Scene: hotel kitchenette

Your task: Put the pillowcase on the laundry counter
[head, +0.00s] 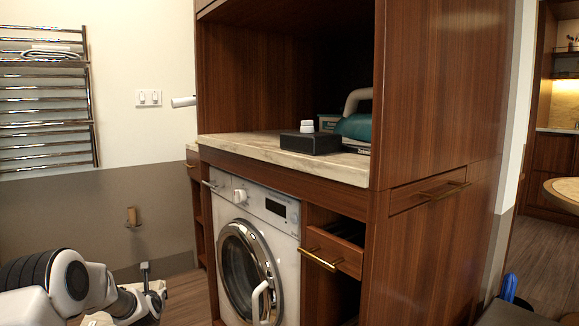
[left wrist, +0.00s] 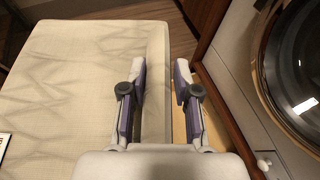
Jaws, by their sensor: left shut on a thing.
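The laundry counter (head: 240,146) is a pale stone top in a dark wood cabinet in the head view, above the washing machine. My left gripper (head: 152,292) is low at the lower left, left of the washer and below the counter. In the left wrist view my left gripper (left wrist: 163,78) is shut on the raised edge of a pale, faintly patterned, cloth-like thing, which seems to be the pillowcase (left wrist: 75,85). It spreads to the left of the fingers; its lower part is hidden by the gripper body. My right gripper is not in view.
A black box (head: 310,143) with a small white item on top and a teal iron (head: 355,128) stand on the counter's right part; its left part is clear. The washing machine (head: 255,250) is shut. A drawer (head: 332,252) sticks out. A towel rail (head: 45,100) is on the wall.

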